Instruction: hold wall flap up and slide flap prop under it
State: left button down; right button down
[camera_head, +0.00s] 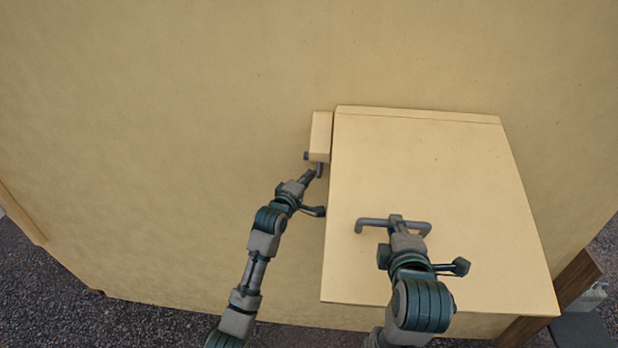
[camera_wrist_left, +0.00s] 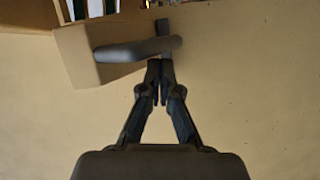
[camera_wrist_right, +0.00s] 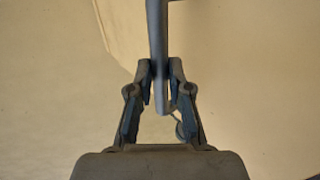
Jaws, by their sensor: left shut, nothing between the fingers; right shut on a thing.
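The wall flap (camera_head: 430,190) is a tan panel, raised and standing out from the tan wall. My right gripper (camera_head: 396,220) is shut on the grey bar handle (camera_head: 372,222) on the flap's face. The right wrist view shows the handle bar (camera_wrist_right: 157,40) between the fingers. The flap prop (camera_head: 320,132) is a tan block against the wall at the flap's upper left edge. It also shows in the left wrist view (camera_wrist_left: 82,68), with a grey handle (camera_wrist_left: 135,49). My left gripper (camera_wrist_left: 160,66) is shut and empty, its tips right beside that handle; whether they touch it I cannot tell.
The wall (camera_head: 180,110) is bare left of the flap. Coloured striped things (camera_wrist_left: 90,8) show past the prop in the left wrist view. A brown wooden post (camera_head: 560,295) stands at lower right. Dark gravel (camera_head: 60,280) lies below.

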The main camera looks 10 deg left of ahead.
aim_at(320, 177)
pick_arm(q)
jog(key=shift+d, duration=0.15)
pick_arm(e)
jog(key=shift+r, duration=0.1)
pick_arm(q)
jog(key=d, duration=0.7)
jog(key=shift+d, duration=0.4)
pick_arm(e)
jog(key=shift+a, duration=0.15)
pick_arm(q)
jog(key=a, duration=0.4)
jog(key=shift+s+a+r, duration=0.2)
jog(key=shift+a, duration=0.05)
pick_arm(e)
jog(key=shift+d, duration=0.2)
pick_arm(q)
jog(key=v, duration=0.9)
jog(key=shift+a, duration=0.15)
